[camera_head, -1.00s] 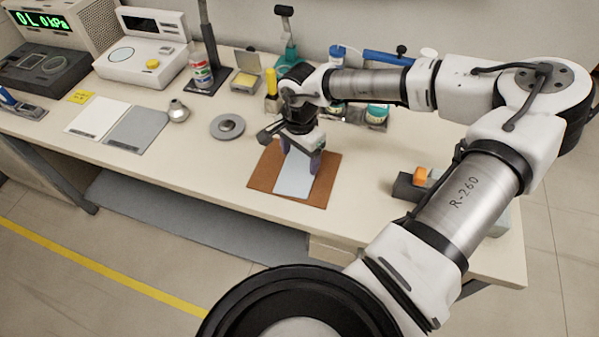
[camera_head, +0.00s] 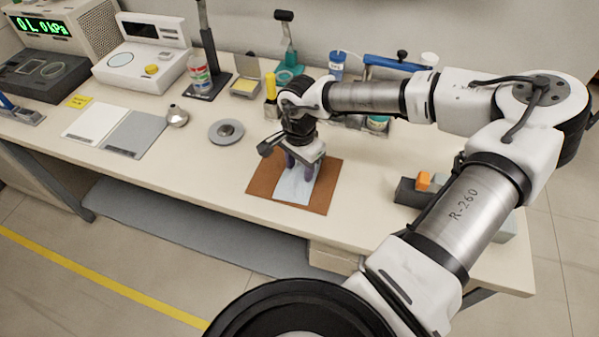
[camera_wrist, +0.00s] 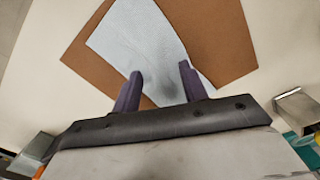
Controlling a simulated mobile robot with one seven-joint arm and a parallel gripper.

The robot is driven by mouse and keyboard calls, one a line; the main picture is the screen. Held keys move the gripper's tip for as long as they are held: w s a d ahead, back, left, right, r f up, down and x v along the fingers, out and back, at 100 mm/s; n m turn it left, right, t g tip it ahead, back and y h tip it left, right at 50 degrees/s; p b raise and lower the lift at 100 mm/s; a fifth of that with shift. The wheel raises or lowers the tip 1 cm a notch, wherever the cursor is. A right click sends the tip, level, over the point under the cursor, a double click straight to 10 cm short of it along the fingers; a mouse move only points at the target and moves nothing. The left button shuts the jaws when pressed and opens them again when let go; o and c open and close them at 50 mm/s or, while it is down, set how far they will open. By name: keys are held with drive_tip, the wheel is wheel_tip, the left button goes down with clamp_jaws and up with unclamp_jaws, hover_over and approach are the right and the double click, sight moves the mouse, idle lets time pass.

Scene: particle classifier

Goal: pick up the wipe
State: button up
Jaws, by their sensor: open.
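The wipe is a pale blue-white cloth (camera_head: 293,188) lying on a brown mat (camera_head: 322,199) near the front of the bench. In the wrist view the wipe (camera_wrist: 138,40) lies across the brown mat (camera_wrist: 225,40), slightly creased near my fingers. My gripper (camera_head: 300,170) is low over the back part of the wipe. In the wrist view my gripper (camera_wrist: 162,72) shows two purple fingers spread apart, with part of the wipe between them. Whether the fingertips touch the wipe is hard to tell.
A grey disc (camera_head: 227,131) and a small metal funnel (camera_head: 177,115) stand to the left. A dark block with an orange piece (camera_head: 424,181) is to the right. Bottles and tools line the back. The bench front left of the mat is clear.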

drive_tip(key=shift+f, duration=0.1)
clamp_jaws()
idle(0.3)
wheel_tip(320, 180, up, 12)
drive_tip(key=p, duration=0.7)
wheel_tip(320, 180, up, 9)
drive_tip(key=p, duration=0.1)
